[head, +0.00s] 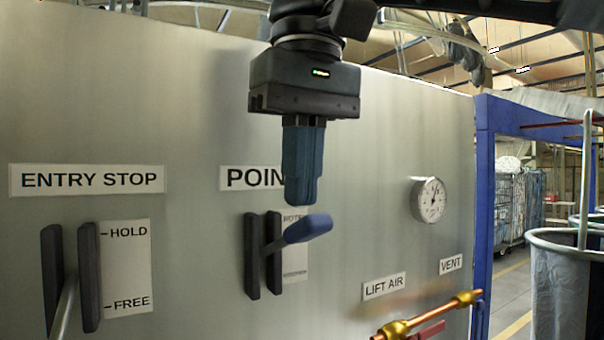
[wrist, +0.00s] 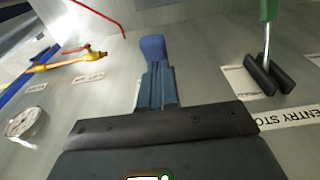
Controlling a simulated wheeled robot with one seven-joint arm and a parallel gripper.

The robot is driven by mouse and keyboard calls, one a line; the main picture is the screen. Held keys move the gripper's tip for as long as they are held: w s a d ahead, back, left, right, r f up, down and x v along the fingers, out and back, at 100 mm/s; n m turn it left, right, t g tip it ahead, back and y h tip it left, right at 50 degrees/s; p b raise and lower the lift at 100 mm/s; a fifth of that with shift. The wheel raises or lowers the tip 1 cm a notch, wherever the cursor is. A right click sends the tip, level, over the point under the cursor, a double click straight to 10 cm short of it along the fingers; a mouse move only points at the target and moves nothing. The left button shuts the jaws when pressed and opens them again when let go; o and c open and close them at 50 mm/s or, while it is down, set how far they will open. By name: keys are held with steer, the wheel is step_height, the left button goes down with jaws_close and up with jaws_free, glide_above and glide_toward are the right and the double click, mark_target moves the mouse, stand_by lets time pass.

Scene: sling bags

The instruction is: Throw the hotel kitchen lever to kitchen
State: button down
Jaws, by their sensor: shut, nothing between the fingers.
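The lever under the partly covered "POIN…" sign has a blue handle (head: 307,228) that sticks out from a slot between two dark guards (head: 262,254). A small label beside it has an upper word starting "HOTE"; its lower word is too small to read. My gripper (head: 301,200) is shut and empty, pointing down, with its blue fingertips just above the handle in the head view. In the wrist view the blue handle (wrist: 152,47) shows straight beyond the fingertips (wrist: 157,72). I cannot tell whether they touch.
To the left is the "ENTRY STOP" lever (head: 66,305) with HOLD and FREE marks; its green handle (wrist: 269,10) shows in the wrist view. A gauge (head: 428,199) and brass pipe valve (head: 430,315) sit at right. A blue frame post (head: 484,200) stands beyond the panel.

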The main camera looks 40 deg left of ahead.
steer(key=shift+d+f, duration=0.1)
steer(key=shift+f, duration=0.1)
steer(key=shift+f+b, duration=0.15)
steer(key=shift+b, duration=0.15)
